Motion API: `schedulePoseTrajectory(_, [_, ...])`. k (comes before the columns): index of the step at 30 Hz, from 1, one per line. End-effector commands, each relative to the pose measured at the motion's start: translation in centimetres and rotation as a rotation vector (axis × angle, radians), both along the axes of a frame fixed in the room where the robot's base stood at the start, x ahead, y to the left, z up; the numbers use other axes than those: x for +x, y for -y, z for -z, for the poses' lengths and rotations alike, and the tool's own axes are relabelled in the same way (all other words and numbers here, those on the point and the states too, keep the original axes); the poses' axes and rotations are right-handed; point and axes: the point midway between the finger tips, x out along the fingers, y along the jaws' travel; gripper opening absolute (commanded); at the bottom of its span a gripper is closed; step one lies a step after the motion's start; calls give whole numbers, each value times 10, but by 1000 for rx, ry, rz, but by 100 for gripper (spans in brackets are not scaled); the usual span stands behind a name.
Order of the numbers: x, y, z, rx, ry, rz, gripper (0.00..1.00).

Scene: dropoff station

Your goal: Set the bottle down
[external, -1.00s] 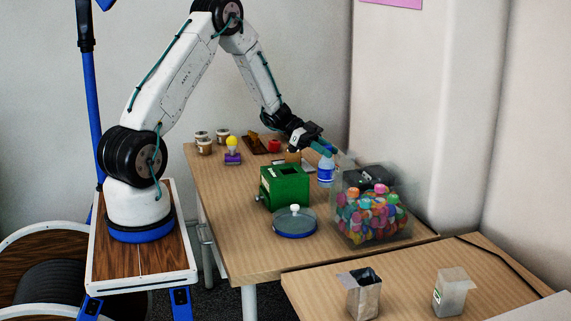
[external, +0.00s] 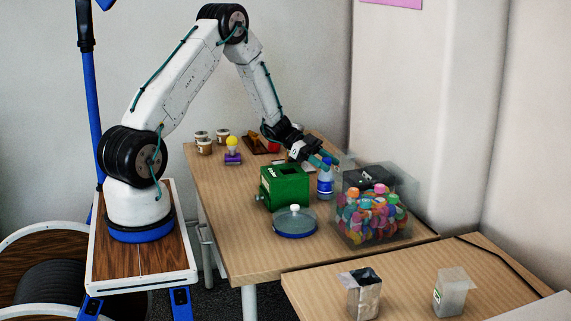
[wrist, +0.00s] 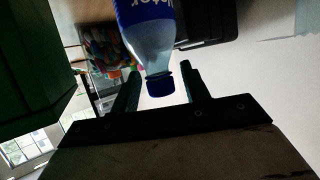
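The water bottle (external: 325,182) is clear with a blue label and a dark blue cap. It stands upright on the wooden table (external: 235,225), between the green box and the clear bin. In the wrist view, the bottle (wrist: 152,42) appears upside down, its cap lying between my fingertips. My gripper (external: 322,164) is at the bottle's upper part. In the wrist view, the two fingers of my gripper (wrist: 160,88) are spread, with a gap on each side of the cap.
The green box (external: 285,190) stands close left of the bottle. The clear bin (external: 372,218) of colourful items is close on the right, with a black case (external: 365,178) behind. A round blue-rimmed lidded dish (external: 294,222) lies in front. The table's left front is clear.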

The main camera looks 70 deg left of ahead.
Motion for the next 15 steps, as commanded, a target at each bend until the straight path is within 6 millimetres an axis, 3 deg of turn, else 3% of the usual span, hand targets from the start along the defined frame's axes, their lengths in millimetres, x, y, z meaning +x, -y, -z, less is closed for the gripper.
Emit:
schedulePoseTrajectory(5, [-1,-2,-5,0,0,-1,46])
schedulePoseTrajectory(15, [-39,-51,-30,1,1,-5,46])
